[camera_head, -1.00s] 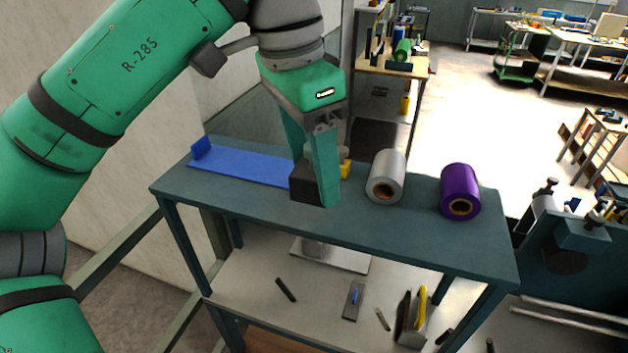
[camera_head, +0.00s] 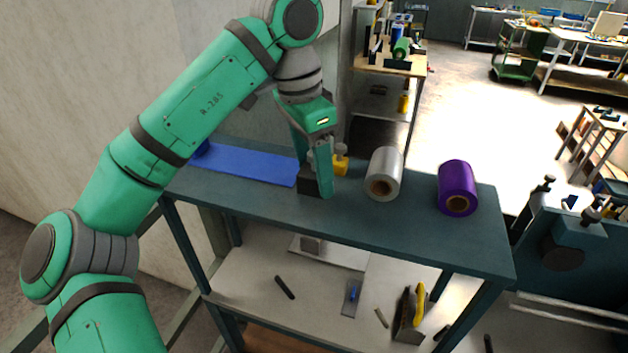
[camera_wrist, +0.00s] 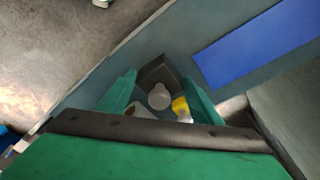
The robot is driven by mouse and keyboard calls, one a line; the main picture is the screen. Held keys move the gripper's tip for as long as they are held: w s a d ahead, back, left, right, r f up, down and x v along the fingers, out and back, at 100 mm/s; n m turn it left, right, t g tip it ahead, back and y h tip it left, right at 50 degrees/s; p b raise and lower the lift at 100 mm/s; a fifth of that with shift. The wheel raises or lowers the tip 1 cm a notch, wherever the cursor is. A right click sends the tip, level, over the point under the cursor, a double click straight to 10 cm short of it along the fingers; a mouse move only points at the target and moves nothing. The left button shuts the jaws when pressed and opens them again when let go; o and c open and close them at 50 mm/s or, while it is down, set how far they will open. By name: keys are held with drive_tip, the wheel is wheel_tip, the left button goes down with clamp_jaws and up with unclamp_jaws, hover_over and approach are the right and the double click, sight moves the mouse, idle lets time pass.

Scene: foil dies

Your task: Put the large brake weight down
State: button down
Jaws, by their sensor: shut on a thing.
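The large brake weight is a dark block (camera_head: 307,183) between the fingers of my gripper (camera_head: 315,178). My gripper is shut on it. In the wrist view the dark block (camera_wrist: 156,70) sits between the two green fingers, with a pale round knob (camera_wrist: 159,97) showing there. The weight is at or just above the teal bench top (camera_head: 260,204), right of the blue strip. I cannot tell whether its underside touches. The near finger hides part of it.
A blue strip (camera_head: 245,163) lies left of the weight. A yellow piece (camera_head: 340,166) stands just behind my gripper. Tools lie on the lower shelf (camera_head: 255,275). The front bench strip is clear.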

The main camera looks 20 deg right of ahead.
sight(312, 170)
drive_tip(key=shift+w+f, duration=0.1)
drive_tip(key=shift+f, duration=1.4)
drive_tip(key=shift+f, duration=0.15)
drive_tip(key=c, duration=0.6)
unclamp_jaws()
drive_tip(key=shift+o, duration=0.2)
